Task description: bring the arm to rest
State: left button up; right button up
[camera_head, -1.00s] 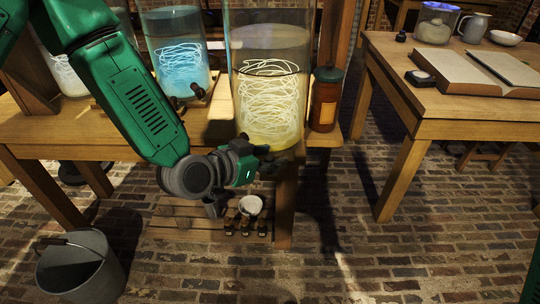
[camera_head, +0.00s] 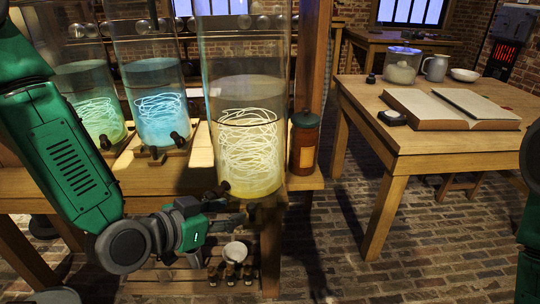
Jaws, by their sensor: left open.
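My left arm comes in from the left, green and dark grey. My left gripper (camera_head: 240,212) is open and holds nothing that I can see. It is low in front of the wooden bench, just below and left of the foot of the large jar (camera_head: 246,140). That jar holds yellowish liquid with a pale glowing coil. I cannot tell whether the fingertips touch the bench edge. A green part of my right arm shows at the right edge, but its gripper is out of view.
A blue jar (camera_head: 160,103) and a greenish jar (camera_head: 95,105) stand on the bench behind my arm. A brown bottle (camera_head: 304,145) is right of the large jar. A white cup (camera_head: 235,251) sits below. The right table (camera_head: 410,140) holds an open book (camera_head: 437,110). Brick floor lies between.

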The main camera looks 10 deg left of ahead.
pick_arm(q)
jog(key=s+a+f+n+g+y+p, duration=0.2)
jog(key=s+a+f+g, duration=0.3)
jog(key=s+f, duration=0.4)
jog(key=s+a+f+n+g+y+p, duration=0.3)
jog(key=s+f, duration=0.7)
jog(key=s, duration=0.5)
jog(key=a+g+y, duration=0.1)
jog(key=a+g, duration=0.1)
jog(key=g, duration=0.1)
jog(key=shift+s+p, duration=0.35)
jog(key=shift+s, duration=0.05)
pick_arm(e)
notch_tip(320, 180, up, 6)
jog(key=shift+a+f, duration=0.1)
pick_arm(q)
jog(key=shift+f, duration=0.1)
jog(key=shift+w, duration=0.15)
jog(key=shift+c, duration=0.7)
pick_arm(e)
jog(key=c, duration=0.3)
jog(key=shift+w, duration=0.1)
jog(key=shift+c, duration=0.6)
